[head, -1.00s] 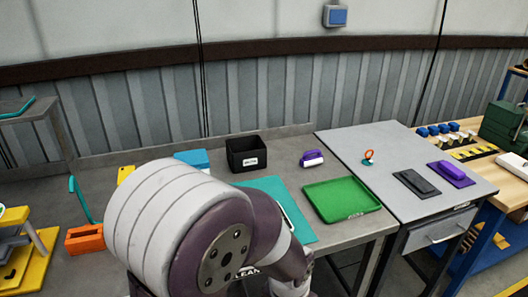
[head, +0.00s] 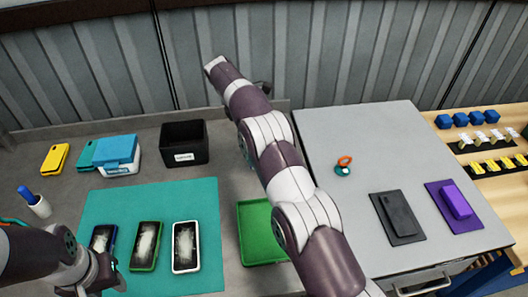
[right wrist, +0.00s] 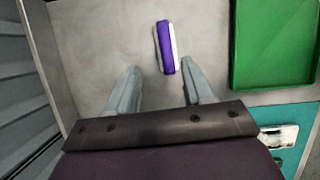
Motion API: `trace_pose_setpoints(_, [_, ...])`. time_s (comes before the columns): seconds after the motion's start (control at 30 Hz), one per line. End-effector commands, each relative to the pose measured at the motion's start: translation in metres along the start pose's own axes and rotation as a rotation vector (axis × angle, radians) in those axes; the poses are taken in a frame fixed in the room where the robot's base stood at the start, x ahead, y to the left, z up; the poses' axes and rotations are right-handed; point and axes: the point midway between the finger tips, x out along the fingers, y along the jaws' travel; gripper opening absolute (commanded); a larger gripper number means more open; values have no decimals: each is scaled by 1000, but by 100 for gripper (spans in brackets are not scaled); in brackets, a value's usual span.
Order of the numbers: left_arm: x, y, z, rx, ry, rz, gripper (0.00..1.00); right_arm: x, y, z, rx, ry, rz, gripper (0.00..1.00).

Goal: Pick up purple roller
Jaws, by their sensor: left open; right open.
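The purple roller (right wrist: 166,48), with a white strip along its side, lies on the bare grey table in the right wrist view. My right gripper (right wrist: 160,88) is open and empty. The roller is ahead of its fingertips, nearly in line with the gap and apart from both fingers. In the head view my right arm hides the roller, and the right fingers cannot be made out. My left gripper (head: 98,278) is low at the left, by the phones on the teal mat (head: 202,270), and is open.
A green tray (right wrist: 272,45) lies right of the roller. A black bin (head: 184,143) stands at the back. Three phones, including a white-framed one (head: 186,247), lie on the mat. A purple block (head: 455,202) and black pad (head: 397,218) are on the right table.

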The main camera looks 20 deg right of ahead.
Motion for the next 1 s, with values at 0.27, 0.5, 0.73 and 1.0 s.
trace_pose_setpoints(0.27, [-11,0,-1,-1,0,0,43,57,-2,-1,4,5,-8,51])
trace_pose_setpoints(0.5, [-33,0,-4,-1,0,0,43,89,-7,0,2,4,-11,51])
trace_pose_setpoints(0.73, [-38,0,-4,0,0,0,43,120,-6,-3,3,5,-3,51])
trace_pose_setpoints(1.0, [-37,0,-4,-1,0,0,43,120,-6,-4,2,5,-3,18])
